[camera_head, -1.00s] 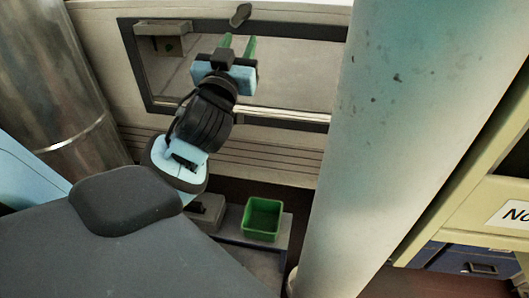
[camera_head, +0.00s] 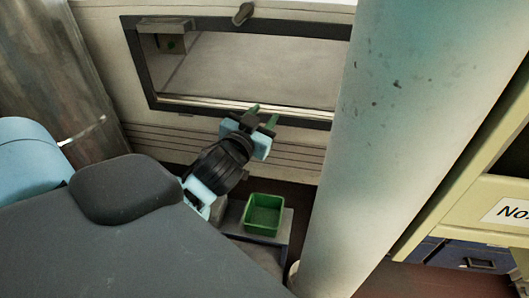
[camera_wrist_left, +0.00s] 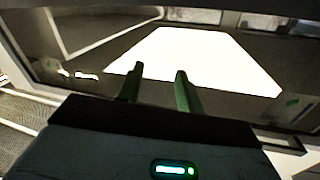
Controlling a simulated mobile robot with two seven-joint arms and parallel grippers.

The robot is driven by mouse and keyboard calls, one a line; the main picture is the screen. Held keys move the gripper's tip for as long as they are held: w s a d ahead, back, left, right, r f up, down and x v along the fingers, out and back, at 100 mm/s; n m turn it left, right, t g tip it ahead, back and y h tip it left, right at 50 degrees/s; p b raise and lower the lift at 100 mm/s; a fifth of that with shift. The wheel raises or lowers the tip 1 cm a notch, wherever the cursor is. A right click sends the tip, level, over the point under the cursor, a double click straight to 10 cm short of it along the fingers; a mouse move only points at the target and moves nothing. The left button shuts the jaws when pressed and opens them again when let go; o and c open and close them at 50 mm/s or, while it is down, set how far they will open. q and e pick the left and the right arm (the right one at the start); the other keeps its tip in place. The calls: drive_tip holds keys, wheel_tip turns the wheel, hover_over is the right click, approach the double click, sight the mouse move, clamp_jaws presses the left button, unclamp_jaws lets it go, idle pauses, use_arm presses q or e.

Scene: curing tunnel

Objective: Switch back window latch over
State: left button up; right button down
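The window (camera_head: 262,68) is a wide, dark-framed opening in the pale tunnel wall in the head view. A small dark latch (camera_head: 243,13) sits at the middle of its top edge, tilted with its upper end to the right. My left gripper (camera_head: 263,115) is below the latch, in front of the window's lower frame, clear of the latch. Its two green fingers are apart with nothing between them. In the left wrist view the open fingers (camera_wrist_left: 160,70) point toward the window and its bright pane; I cannot make out the latch there. My right gripper is not in view.
A green bin (camera_head: 263,214) stands on a low grey platform below the window. A large pale column (camera_head: 400,130) blocks the right side. A metal cylinder (camera_head: 65,80) stands at the left. A small grey box (camera_head: 163,27) is at the window's upper left corner.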

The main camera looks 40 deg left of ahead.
sight(236, 20)
use_arm(q)
drive_tip(key=s+d+f+g+h, duration=0.1)
drive_tip(key=f, duration=0.4)
drive_tip(key=s+d+f+m+g+h, duration=0.1)
drive_tip(key=s+d+f, duration=0.1)
drive_tip(key=f, duration=0.4)
drive_tip(key=shift+d+m, duration=0.3)
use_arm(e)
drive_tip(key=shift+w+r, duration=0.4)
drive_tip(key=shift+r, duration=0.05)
use_arm(q)
drive_tip(key=shift+s+f, duration=0.1)
